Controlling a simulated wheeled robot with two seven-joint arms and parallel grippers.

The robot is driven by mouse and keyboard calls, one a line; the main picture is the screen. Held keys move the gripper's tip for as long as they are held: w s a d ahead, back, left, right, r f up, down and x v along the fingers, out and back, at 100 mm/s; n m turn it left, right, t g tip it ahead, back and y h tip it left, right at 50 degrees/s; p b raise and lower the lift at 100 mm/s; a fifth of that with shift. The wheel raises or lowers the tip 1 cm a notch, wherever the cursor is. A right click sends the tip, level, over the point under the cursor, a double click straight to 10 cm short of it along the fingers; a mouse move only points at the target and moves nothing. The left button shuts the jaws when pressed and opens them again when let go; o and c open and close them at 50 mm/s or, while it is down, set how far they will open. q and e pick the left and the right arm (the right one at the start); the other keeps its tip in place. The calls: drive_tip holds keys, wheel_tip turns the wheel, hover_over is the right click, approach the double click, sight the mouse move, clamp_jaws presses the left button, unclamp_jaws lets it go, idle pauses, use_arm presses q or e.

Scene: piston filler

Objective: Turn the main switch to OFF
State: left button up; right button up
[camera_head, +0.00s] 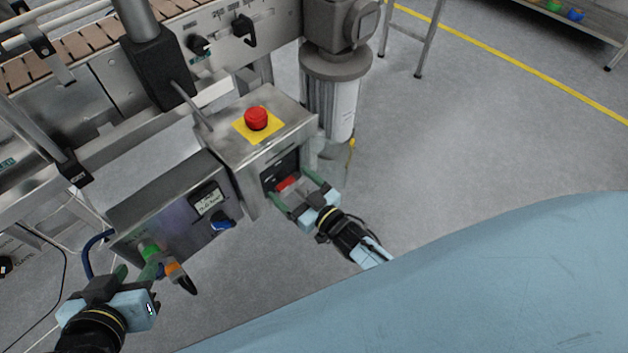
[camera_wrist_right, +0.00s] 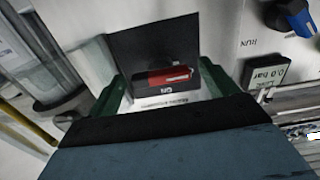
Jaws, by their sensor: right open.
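The main switch is a red handle (camera_head: 287,184) on a black plate on the front of a steel control box (camera_head: 222,150). In the right wrist view the red handle (camera_wrist_right: 160,76) lies roughly horizontal on its black plate (camera_wrist_right: 150,45), with the word ON just below it. My right gripper (camera_head: 293,190) is open, its green fingers on either side of the switch; whether they touch it I cannot tell. In the right wrist view the fingers of my right gripper (camera_wrist_right: 160,90) flank the plate. My left gripper (camera_head: 140,268) is near a green button at the lower left; its jaw state is unclear.
A red emergency button (camera_head: 257,118) on a yellow plate tops the box. A panel with a gauge (camera_head: 207,198) and a blue knob (camera_head: 222,221) lies to its left. A clear-walled cylinder (camera_head: 343,108) stands close behind on the right. Open floor lies to the right.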

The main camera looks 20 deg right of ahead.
use_arm(q)
drive_tip(key=s+a+f+g+y+p, duration=0.2)
drive_tip(key=s+a+f+g+p, duration=0.1)
drive_tip(key=s+f+g, duration=0.3)
drive_tip(key=shift+s+a+f+g, duration=0.4)
drive_tip(key=shift+s+a+f, duration=0.45)
drive_tip(key=shift+s, duration=0.4)
use_arm(e)
drive_tip(key=v, duration=1.3)
use_arm(q)
drive_tip(key=shift+d, duration=0.1)
use_arm(e)
drive_tip(key=shift+w+r, duration=0.1)
drive_tip(key=shift+w, duration=0.05)
